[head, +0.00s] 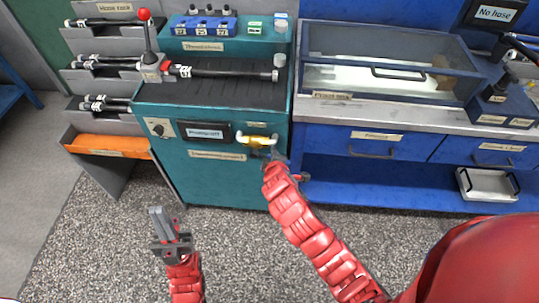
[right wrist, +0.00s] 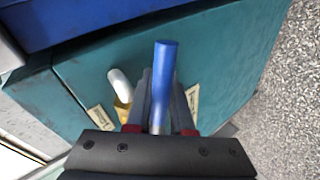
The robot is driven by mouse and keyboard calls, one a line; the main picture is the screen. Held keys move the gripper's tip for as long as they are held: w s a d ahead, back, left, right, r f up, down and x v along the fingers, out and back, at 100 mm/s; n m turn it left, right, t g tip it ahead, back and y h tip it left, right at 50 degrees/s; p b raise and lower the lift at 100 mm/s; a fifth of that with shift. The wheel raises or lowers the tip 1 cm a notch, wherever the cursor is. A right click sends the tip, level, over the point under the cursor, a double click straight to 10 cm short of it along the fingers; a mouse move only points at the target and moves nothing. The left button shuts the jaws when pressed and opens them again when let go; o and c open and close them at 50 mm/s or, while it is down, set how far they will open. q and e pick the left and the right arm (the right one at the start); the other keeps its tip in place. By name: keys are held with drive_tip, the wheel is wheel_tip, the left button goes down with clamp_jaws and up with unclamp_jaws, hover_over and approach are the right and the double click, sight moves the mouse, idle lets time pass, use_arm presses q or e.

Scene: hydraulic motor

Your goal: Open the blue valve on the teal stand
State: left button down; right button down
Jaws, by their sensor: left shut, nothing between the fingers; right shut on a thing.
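The teal stand (head: 218,185) stands in the middle of the head view, with a dark ribbed top and a labelled front. My right gripper (head: 272,158) is at the upper right of that front. In the right wrist view my right gripper (right wrist: 160,105) is shut on the blue valve handle (right wrist: 165,72), a blue bar that sticks out past the fingers. In the head view the gripper hides the handle. A yellow fitting with pale ends (head: 257,141) is beside the gripper; it also shows in the wrist view (right wrist: 122,90). My left gripper (head: 162,222) is shut and empty, low in front of the stand.
A black hose (head: 222,72) and a red-knobbed lever (head: 150,42) are on top of the stand. A hose rack with an orange tray (head: 105,145) stands left. A blue bench (head: 335,135) with a glass-fronted case stands right. The speckled floor in front is clear.

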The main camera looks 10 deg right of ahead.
drive_tip(key=shift+d+r+n+h, duration=0.2)
drive_tip(key=shift+r+n+h, duration=0.3)
drive_tip(key=shift+r+h, duration=0.1)
drive_tip(key=c, duration=0.8)
unclamp_jaws()
drive_tip(key=shift+f, duration=0.1)
